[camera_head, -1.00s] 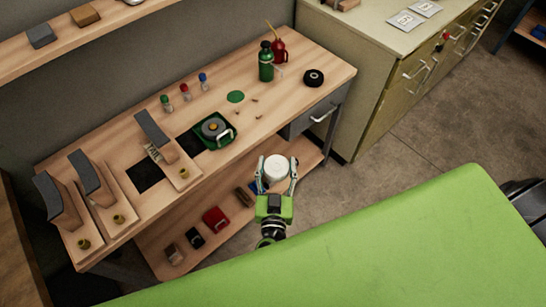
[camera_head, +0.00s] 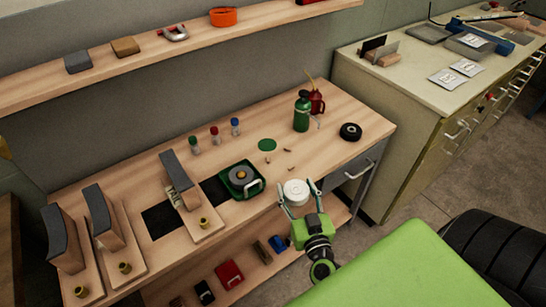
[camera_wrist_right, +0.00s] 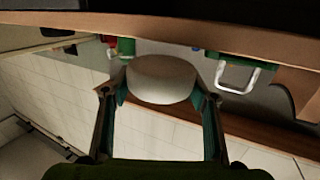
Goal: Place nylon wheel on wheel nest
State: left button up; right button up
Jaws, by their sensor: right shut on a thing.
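The nylon wheel (camera_head: 296,191) is a white, thick round disc. My right gripper (camera_head: 299,190) is shut on it, one finger on each side, in front of the bench's front edge in the head view. The wheel also shows in the right wrist view (camera_wrist_right: 162,79), between the two fingers. No part is plainly marked as the wheel nest; a flat green round spot (camera_head: 267,145) and a green tray (camera_head: 241,180) holding a grey round part lie on the bench beyond the wheel. My left gripper is not in view.
The wooden bench (camera_head: 345,120) carries a green bottle (camera_head: 302,111), a red oil can (camera_head: 317,101), a black roll (camera_head: 350,132) and small bottles. Curved blocks on wooden stands (camera_head: 110,220) fill its left end. A lower shelf (camera_head: 335,212) sits below.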

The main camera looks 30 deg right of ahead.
send_near(282, 160)
jog(key=w+r, duration=0.1)
jog(key=w, duration=0.1)
jog(key=w+d+r, duration=0.1)
jog(key=w, duration=0.1)
jog(key=w+d+r, duration=0.1)
jog(key=w+r, duration=0.1)
jog(key=w, duration=0.1)
jog(key=shift+d+r, duration=0.1)
jog(key=shift+d, duration=0.1)
jog(key=x, duration=0.2)
jog(key=shift+w+d+r, duration=0.1)
jog(key=shift+w, duration=0.25)
jog(key=shift+f+b, duration=0.6)
jog(key=shift+f, duration=0.35)
jog(key=shift+s+r, duration=0.1)
jog(key=shift+r, duration=0.05)
jog(key=o, duration=1.3)
